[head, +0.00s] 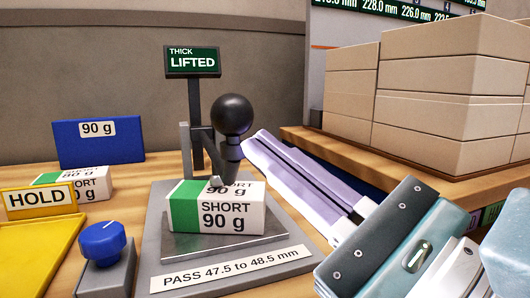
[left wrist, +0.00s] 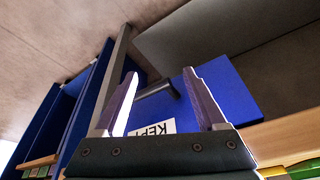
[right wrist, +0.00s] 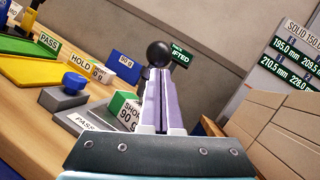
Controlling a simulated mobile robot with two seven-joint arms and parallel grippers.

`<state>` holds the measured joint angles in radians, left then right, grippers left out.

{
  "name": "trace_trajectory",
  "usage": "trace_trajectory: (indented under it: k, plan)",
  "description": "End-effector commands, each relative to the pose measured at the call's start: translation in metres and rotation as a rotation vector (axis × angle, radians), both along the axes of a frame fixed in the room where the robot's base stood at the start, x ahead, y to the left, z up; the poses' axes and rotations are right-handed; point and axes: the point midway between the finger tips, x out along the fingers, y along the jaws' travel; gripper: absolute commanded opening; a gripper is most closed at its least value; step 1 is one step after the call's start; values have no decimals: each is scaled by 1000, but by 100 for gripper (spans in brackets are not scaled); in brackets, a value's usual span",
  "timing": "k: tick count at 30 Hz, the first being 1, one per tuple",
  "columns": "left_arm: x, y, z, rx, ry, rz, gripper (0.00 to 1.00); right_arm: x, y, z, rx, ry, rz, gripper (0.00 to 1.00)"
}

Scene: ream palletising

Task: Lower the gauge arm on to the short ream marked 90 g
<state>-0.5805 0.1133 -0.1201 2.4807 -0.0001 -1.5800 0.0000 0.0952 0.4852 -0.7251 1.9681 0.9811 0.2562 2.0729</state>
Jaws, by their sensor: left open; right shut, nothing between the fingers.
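The short ream marked 90 g (head: 218,212), white with a green end, lies on the gauge's grey plate (head: 262,246). The gauge arm (head: 200,145) has a black ball knob (head: 232,114) and a small foot close above the ream; whether they touch is unclear. The gauge display (head: 192,62) reads THICK LIFTED. My right gripper (head: 252,142) is shut and empty, its tips beside the stem just below the knob; contact cannot be told. The right wrist view shows the knob (right wrist: 159,53) beyond the fingertips. My left gripper (left wrist: 160,73) is open and empty, away from the gauge.
A blue knob (head: 101,243) and yellow HOLD tray (head: 40,255) lie left of the gauge. Another 90 g ream (head: 92,183) sits behind, near a blue 90 g block (head: 98,142). Stacked tan reams (head: 420,115) stand right. A blue KEPT panel (left wrist: 235,95) faces my left gripper.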

Motion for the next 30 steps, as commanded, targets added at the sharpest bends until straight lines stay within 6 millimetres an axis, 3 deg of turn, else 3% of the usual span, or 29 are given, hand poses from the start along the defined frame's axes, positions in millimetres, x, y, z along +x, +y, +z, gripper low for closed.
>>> trace_trajectory:
  k: [12, 26, 30]
  plan:
    - [0, 2, 65, 7, 0, -4, 73, 5, 1, 37, -30, 93, -1, 0]
    - [0, 3, 62, 11, 0, -7, 73, 5, 2, 30, -33, 105, 0, 0]
    - [0, 3, 51, 10, -1, -6, 73, 4, 6, 17, -32, 107, -1, 0]
